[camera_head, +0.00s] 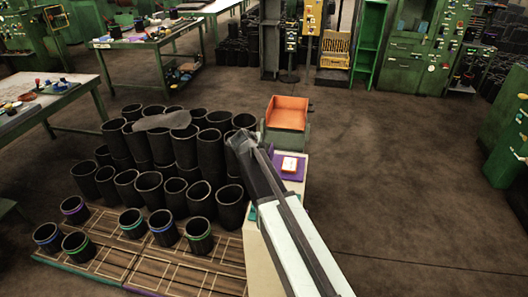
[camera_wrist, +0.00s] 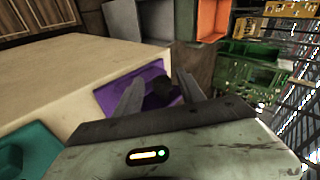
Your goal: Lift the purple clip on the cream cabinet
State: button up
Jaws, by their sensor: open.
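The cream cabinet (camera_head: 262,262) stands right of the stacked sleeves, partly hidden by my arm. Its pale top (camera_wrist: 60,75) fills the left of the wrist view. A flat purple piece (camera_wrist: 127,90) lies on that top near its far edge; it also shows in the head view (camera_head: 277,172). I cannot tell whether this is the clip or a mat under it. A small dark rounded thing (camera_wrist: 163,92) shows between my fingers, over the purple. My gripper (camera_wrist: 160,78) is open, its fingers either side of that thing; contact is unclear. It also shows in the head view (camera_head: 240,140).
A teal object (camera_wrist: 25,152) is on the near left of the top. An orange bin (camera_head: 287,113) stands behind the cabinet. Black sleeves (camera_head: 183,147) crowd the left. Floor is clear to the right.

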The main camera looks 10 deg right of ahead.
jog(key=p+v, duration=0.3)
jog(key=v, duration=0.3)
jog(key=shift+s+r+p, duration=0.2)
jog(key=shift+r+p, duration=0.05)
jog(key=shift+p, duration=0.15)
